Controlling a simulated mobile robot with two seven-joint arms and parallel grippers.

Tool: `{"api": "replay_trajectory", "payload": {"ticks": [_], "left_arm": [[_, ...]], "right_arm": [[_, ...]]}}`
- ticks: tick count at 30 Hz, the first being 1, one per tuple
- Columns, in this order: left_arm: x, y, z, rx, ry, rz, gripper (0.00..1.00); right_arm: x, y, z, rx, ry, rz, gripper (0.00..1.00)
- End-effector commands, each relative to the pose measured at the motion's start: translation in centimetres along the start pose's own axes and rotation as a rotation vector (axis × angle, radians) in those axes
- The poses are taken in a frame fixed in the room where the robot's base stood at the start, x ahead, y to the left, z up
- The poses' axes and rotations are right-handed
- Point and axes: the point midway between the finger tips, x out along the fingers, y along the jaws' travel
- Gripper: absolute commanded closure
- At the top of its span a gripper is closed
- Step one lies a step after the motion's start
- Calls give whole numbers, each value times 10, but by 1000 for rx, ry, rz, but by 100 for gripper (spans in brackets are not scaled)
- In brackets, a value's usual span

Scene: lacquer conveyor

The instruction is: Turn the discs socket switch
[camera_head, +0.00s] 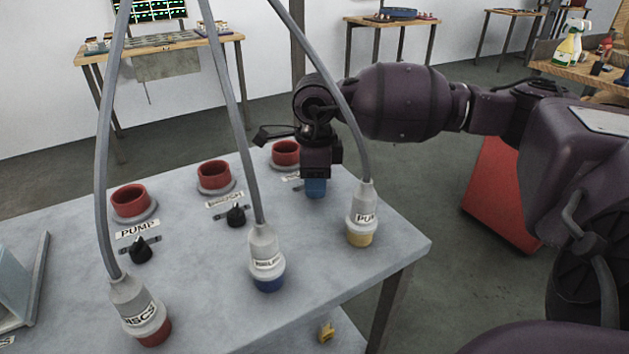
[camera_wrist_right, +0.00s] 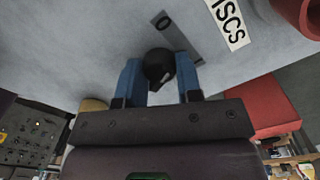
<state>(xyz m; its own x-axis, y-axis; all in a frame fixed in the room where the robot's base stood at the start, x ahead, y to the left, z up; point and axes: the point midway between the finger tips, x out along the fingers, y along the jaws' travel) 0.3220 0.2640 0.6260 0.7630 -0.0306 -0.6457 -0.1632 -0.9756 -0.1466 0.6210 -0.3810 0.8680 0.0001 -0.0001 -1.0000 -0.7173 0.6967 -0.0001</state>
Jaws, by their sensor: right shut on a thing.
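The discs socket switch is a black knob (camera_wrist_right: 158,66) on a grey plate in the right wrist view, beside a label reading "ISCS". In the head view my gripper hides it. My right gripper (camera_head: 316,187) reaches down to the grey tabletop, and its blue fingertips are shut on the knob from both sides, as the right wrist view (camera_wrist_right: 160,78) shows. The red discs socket (camera_head: 285,152) is just behind the gripper in the head view, and part of it shows at the wrist view's top right corner (camera_wrist_right: 300,14). My left gripper is not in view.
The grey table (camera_head: 205,285) also carries a PUMP socket (camera_head: 132,202) and a middle socket (camera_head: 214,177), each with a black knob in front. Three corded plugs stand along the front: DISCS (camera_head: 138,312), a blue-ended one (camera_head: 265,262) and a yellow-ended one (camera_head: 362,220). Their cords rise through the view.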

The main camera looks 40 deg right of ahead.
Motion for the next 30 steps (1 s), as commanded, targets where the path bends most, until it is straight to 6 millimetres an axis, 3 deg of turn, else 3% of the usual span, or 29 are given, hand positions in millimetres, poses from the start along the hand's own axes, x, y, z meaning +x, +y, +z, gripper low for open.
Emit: {"api": "replay_trajectory", "payload": {"ticks": [10, 26, 27, 30], "left_arm": [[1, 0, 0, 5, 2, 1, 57], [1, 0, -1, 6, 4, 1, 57], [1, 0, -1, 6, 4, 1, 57], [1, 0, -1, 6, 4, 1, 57]], "right_arm": [[1, 0, 0, -136, 1, 1, 91], [0, 0, 0, -159, 0, 1, 91], [0, 0, 0, -159, 0, 1, 63], [0, 0, 0, -158, 0, 1, 48]]}}
